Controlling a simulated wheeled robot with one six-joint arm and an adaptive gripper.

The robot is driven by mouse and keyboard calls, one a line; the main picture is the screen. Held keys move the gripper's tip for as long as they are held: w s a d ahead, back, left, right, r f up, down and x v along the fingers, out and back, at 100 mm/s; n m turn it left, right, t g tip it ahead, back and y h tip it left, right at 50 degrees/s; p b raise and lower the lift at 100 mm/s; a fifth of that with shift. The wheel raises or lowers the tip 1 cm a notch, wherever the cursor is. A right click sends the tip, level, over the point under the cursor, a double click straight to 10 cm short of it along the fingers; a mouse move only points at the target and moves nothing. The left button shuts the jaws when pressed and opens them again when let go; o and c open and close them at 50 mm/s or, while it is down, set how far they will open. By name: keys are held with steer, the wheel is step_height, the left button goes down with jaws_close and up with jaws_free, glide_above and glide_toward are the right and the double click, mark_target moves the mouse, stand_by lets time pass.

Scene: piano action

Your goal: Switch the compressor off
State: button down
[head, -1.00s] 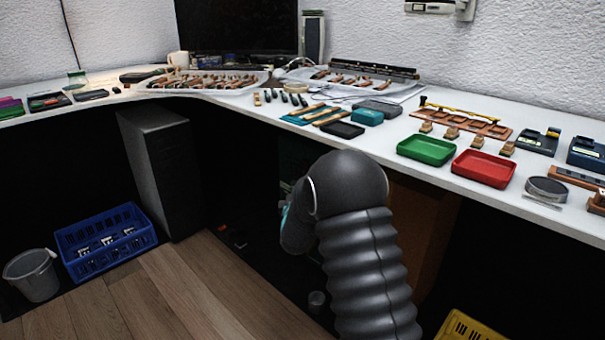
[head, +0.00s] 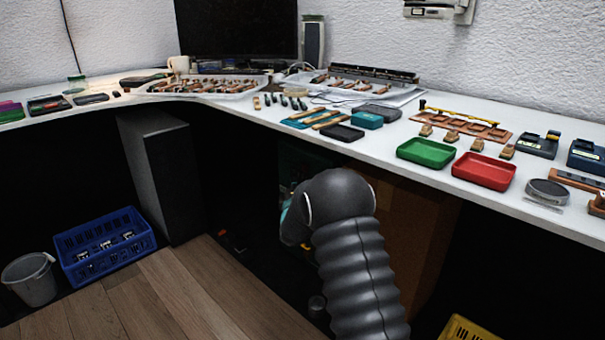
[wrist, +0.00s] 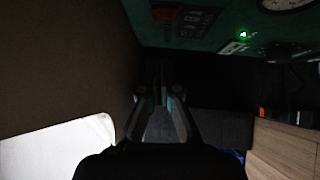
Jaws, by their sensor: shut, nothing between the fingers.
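The compressor shows in the wrist view as a dark green body (wrist: 215,38) across the top, with a lit green light (wrist: 243,35) and part of a round gauge (wrist: 288,3). Dark rectangular fittings (wrist: 192,22) sit on it left of the light; I cannot tell which is the switch. My gripper (wrist: 160,92) is shut and empty, its fingertips just below the compressor's face in the picture; contact cannot be told. In the head view my arm reaches under the bench, and its fingers are hidden. A dark green strip of the compressor (head: 300,163) shows behind my arm.
The white bench top (head: 240,106) runs above my arm, with trays and tools on it. A brown panel (head: 408,225) stands right of my arm. A blue crate (head: 110,262) and a grey bucket (head: 32,282) stand on the floor at left. The wooden floor between is clear.

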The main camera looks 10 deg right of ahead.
mark_target(303, 166)
steer(key=shift+w+d+r, duration=0.15)
steer(key=shift+w+d, duration=0.5)
steer(key=shift+w, duration=0.4)
steer(key=shift+w+d+r, duration=0.15)
steer(key=shift+w+d, duration=0.5)
steer(key=shift+w, duration=0.35)
steer(key=shift+w+d+r, duration=0.15)
steer(key=shift+w+d, duration=0.5)
steer(key=shift+w, duration=0.4)
